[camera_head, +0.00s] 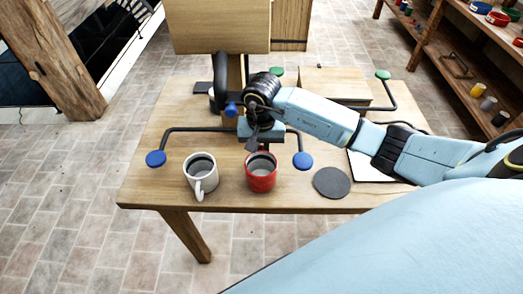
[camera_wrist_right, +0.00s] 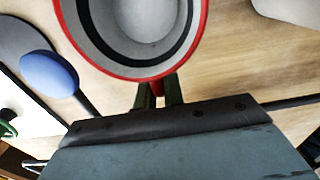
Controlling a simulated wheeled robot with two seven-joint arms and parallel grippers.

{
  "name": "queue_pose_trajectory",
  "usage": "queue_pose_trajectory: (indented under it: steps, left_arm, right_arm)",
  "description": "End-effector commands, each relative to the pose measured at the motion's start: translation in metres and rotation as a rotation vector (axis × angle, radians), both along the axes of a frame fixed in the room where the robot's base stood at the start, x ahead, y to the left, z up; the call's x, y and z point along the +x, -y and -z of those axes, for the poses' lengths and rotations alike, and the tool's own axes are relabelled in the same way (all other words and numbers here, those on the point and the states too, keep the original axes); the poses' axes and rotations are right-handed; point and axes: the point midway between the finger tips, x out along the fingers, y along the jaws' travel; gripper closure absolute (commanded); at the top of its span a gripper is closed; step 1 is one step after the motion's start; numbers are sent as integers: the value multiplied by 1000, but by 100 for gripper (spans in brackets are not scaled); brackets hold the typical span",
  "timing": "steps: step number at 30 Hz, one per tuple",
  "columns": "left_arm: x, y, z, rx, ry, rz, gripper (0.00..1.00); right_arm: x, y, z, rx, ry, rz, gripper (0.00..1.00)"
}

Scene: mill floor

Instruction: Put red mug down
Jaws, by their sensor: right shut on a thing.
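The red mug (camera_head: 262,178) is upright near the front edge of the wooden table, with a grey inside. My right gripper (camera_head: 261,148) reaches it from behind. In the right wrist view the mug (camera_wrist_right: 201,22) fills the top, and the fingers of my right gripper (camera_wrist_right: 159,94) are shut on its red handle. Whether the mug's base touches the table I cannot tell. A dark round coaster (camera_head: 332,182) lies to the right of the mug. My left gripper is not in view.
A white mug (camera_head: 203,178) stands close on the left. A black rod bears blue knobs (camera_head: 156,158) and (camera_head: 303,161) on both sides of the red mug. A wooden post (camera_head: 236,75) rises behind. A wooden box (camera_head: 335,82) sits at the back. The table (camera_head: 150,190) is bare at its left front.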

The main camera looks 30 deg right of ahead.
Motion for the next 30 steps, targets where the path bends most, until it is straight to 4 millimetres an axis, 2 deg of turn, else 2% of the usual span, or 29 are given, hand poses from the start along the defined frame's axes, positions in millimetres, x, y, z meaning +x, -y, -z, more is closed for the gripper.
queue_pose_trajectory:
  steps: [3,14,15,19,30]
  left_arm:
    - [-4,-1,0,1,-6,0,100]
    - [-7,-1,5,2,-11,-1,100]
    - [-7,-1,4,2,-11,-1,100]
    - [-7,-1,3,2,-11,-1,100]
    - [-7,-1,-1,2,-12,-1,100]
  right_arm:
    - [1,0,9,2,3,1,100]
    - [1,0,13,0,4,-1,100]
    - [1,0,12,-1,3,-1,86]
    - [1,0,12,0,4,0,69]
    - [0,0,7,1,3,1,68]
